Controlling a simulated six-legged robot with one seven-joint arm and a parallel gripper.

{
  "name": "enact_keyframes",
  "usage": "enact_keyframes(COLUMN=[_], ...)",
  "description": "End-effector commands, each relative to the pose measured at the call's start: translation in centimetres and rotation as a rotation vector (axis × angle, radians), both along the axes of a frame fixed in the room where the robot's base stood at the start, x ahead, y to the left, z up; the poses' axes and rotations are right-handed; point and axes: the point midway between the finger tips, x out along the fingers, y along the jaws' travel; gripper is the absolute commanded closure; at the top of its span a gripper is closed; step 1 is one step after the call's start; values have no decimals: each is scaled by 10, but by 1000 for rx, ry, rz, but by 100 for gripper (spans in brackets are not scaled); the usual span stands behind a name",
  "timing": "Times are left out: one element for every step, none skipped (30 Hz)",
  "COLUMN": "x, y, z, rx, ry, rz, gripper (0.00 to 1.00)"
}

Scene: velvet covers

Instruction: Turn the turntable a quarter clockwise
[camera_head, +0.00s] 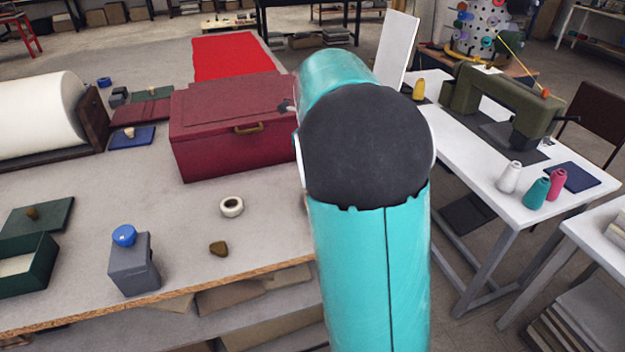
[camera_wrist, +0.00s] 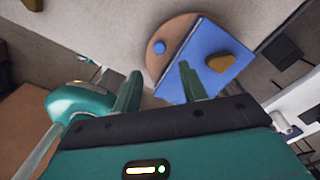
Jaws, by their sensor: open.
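In the wrist view a round brown disc (camera_wrist: 170,30), apparently the turntable, lies on a pale grey surface. A blue knob (camera_wrist: 159,47) sits near its left rim. A blue square panel (camera_wrist: 205,48) lies over its right part and juts past the rim, with a mustard-brown piece (camera_wrist: 221,62) on it. My gripper (camera_wrist: 158,70) is open, its two green fingers well apart with nothing between them. The right finger overlaps the blue panel's lower edge in the picture; I cannot tell whether they touch. In the head view my arm hides the gripper, and no turntable shows.
In the head view a dark red chest (camera_head: 228,130) stands left of my arm. A grey block with a blue top (camera_head: 134,270), a white tape roll (camera_head: 231,206) and a brown lump (camera_head: 219,249) are nearer. A sewing machine (camera_head: 480,95) stands on the right table.

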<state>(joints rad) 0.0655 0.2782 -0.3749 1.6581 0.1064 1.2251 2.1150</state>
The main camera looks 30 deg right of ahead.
Motion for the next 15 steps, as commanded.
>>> enact_keyframes(x=[1,1,0,0,0,0,0,0,0,0,0,0,0,0,0], y=[0,0,0,0,0,0,0,0,0,0,0,0,0,0,0], z=[12,18,24,29,33,37,39,42,44,45,46,46,46,46,46], rx=[-1,-2,-1,-2,-1,-1,-1,-1,-1,-1,-1,-1,-1,-1,-1], ry=[-3,-4,-2,-2,-2,-1,-1,-1,0,1,1,1,1,1,1], rz=[1,1,1,1,1,1,1,1,1,1,1,1,1,1,1], gripper=[58,58,58,58,58,58,58,58,58,58,58,58,58,58,58])
